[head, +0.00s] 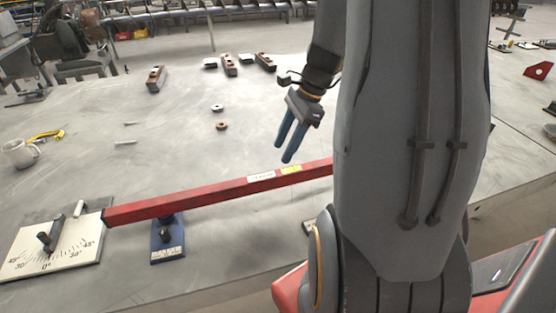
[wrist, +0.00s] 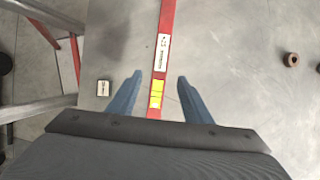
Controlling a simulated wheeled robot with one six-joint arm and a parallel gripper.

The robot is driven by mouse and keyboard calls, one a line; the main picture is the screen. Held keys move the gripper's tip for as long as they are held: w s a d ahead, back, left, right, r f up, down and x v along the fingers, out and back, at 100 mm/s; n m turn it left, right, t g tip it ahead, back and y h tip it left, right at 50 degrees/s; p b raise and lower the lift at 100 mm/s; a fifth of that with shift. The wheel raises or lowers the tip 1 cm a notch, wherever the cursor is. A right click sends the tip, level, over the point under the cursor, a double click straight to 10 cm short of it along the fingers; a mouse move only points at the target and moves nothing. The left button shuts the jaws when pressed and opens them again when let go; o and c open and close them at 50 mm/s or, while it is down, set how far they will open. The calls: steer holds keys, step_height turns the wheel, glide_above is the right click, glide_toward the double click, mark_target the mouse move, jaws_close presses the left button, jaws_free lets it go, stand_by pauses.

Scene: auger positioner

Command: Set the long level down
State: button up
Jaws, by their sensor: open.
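The long red level (head: 220,196) lies across the front of the table, its left end by the white angle plate. Its right part is hidden behind my arm. It has a white label and a yellow label near the middle. In the wrist view the level (wrist: 167,20) runs between my two blue fingers, which stand apart on either side of it without touching. My gripper (head: 282,153) is open and empty, and in the head view it shows above and behind the level. It also shows in the wrist view (wrist: 158,82).
A blue block (head: 168,243) sits under the level. The middle of the table is mostly clear.

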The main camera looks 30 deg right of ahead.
steer(key=s+a+n+h, duration=0.2)
steer(key=s+a+n, duration=0.1)
steer(key=a+n, duration=0.5)
steer(key=s+a+n+h, duration=0.2)
steer(key=a+n, duration=0.6)
steer(key=n, duration=0.5)
steer(key=shift+s+a+r, duration=0.35)
steer(key=shift+s+r, duration=0.1)
steer(key=shift+s, duration=0.25)
